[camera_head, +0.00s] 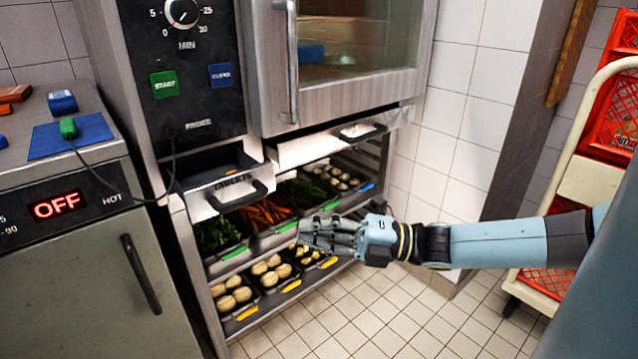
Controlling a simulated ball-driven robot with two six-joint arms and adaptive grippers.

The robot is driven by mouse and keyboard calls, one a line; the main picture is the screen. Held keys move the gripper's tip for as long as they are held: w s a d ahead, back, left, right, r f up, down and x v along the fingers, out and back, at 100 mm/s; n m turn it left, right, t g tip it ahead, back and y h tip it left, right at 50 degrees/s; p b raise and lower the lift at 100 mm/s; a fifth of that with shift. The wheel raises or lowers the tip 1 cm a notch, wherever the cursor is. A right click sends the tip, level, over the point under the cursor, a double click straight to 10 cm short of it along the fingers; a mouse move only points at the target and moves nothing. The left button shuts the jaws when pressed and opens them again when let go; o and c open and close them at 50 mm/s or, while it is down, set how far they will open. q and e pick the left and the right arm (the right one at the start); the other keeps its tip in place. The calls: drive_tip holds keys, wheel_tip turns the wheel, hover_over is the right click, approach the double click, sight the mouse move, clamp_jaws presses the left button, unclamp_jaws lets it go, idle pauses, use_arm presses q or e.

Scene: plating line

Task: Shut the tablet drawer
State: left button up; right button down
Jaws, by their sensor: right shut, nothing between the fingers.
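The tablet drawer (228,194), labelled TABLETS, is a grey metal drawer with a dark handle on its front. It stands pulled out below the black control panel. Its inside is dark, and I cannot tell what lies in it. My right gripper (306,236) is shut and empty. In the picture it is to the right of and lower than the drawer, apart from it, in front of the vegetable racks. My left gripper is not in view.
A second pale drawer (300,153) is pulled out under the oven door (340,84). Racks below hold trays of carrots (262,212), greens and potatoes. A black cable hangs beside the tablet drawer. A red-crate trolley (560,215) stands right; the tiled floor (385,320) is clear.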

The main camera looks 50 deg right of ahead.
sight(237, 195)
drive_tip(key=w, duration=0.3)
drive_tip(key=w+a+r, duration=0.1)
drive_tip(key=w, duration=0.1)
drive_tip(key=w+a+b, duration=0.1)
drive_tip(key=w, duration=0.2)
drive_tip(key=shift+w+a+r, duration=0.15)
drive_tip(key=shift+w+a, duration=0.05)
drive_tip(key=shift+w, duration=0.15)
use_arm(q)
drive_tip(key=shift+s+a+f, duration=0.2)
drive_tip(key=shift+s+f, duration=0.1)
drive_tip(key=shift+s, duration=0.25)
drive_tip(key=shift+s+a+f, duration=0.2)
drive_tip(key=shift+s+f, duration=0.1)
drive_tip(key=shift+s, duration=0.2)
use_arm(e)
drive_tip(key=shift+w, duration=0.15)
